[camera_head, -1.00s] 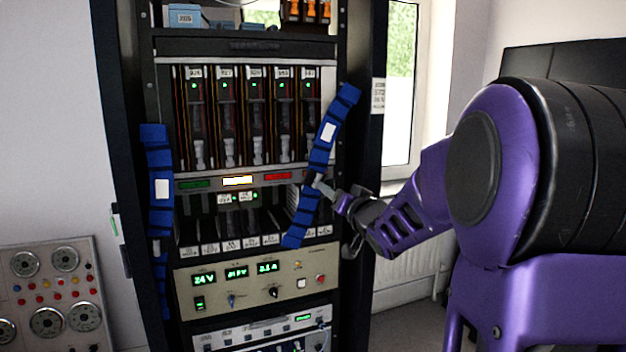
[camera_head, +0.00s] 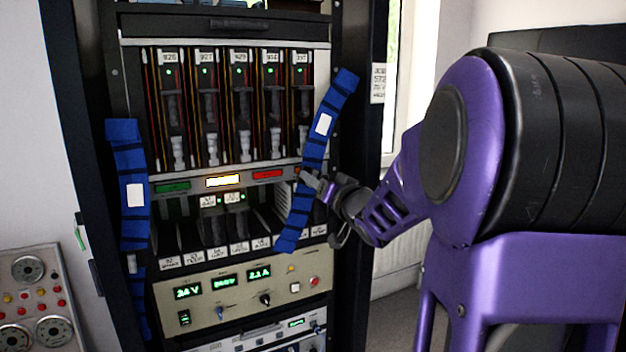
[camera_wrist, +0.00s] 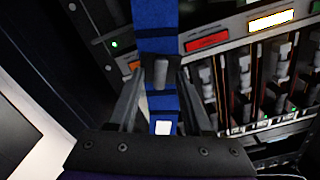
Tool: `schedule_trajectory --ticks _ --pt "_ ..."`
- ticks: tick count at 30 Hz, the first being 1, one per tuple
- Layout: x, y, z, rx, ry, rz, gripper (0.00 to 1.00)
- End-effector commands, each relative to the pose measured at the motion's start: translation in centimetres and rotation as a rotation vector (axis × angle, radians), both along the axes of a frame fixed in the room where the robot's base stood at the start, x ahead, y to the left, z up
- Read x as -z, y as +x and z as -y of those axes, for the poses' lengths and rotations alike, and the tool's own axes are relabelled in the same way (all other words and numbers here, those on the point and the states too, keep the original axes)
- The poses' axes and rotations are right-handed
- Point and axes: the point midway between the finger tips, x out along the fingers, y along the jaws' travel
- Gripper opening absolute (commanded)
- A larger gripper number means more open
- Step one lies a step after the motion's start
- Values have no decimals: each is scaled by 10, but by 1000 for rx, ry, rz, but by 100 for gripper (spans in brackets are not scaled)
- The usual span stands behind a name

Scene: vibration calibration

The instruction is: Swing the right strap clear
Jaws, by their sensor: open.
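The right strap (camera_head: 323,125) is a blue segmented band with a white patch, hanging at a slant across the right side of the rack front, its top to the right. My gripper (camera_head: 312,184) is at its middle. In the wrist view the strap (camera_wrist: 154,18) runs between my two open fingers (camera_wrist: 160,88). A dark block with a grey stub (camera_wrist: 161,72) sits on the strap between the fingertips. I cannot tell whether the fingers touch it. The left strap (camera_head: 128,165) hangs nearly upright on the rack's left side.
The rack (camera_head: 352,210) holds a row of card modules (camera_head: 240,105), with empty-looking slots below and a power supply panel (camera_head: 240,289) with green displays. A gauge panel (camera_head: 38,300) stands at lower left. A window is behind the rack at right.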

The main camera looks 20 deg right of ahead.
Motion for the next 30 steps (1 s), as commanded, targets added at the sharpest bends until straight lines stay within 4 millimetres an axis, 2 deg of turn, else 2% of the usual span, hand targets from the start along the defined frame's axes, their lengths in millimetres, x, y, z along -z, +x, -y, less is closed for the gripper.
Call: schedule_trajectory --ticks 7,8,15,16,30 --pt "0 0 0 0 0 0 50" --pt "0 0 0 0 0 0 46" --pt "0 0 0 0 0 0 3" --pt "0 0 0 0 0 0 0" --pt "0 0 0 -1 0 0 0"
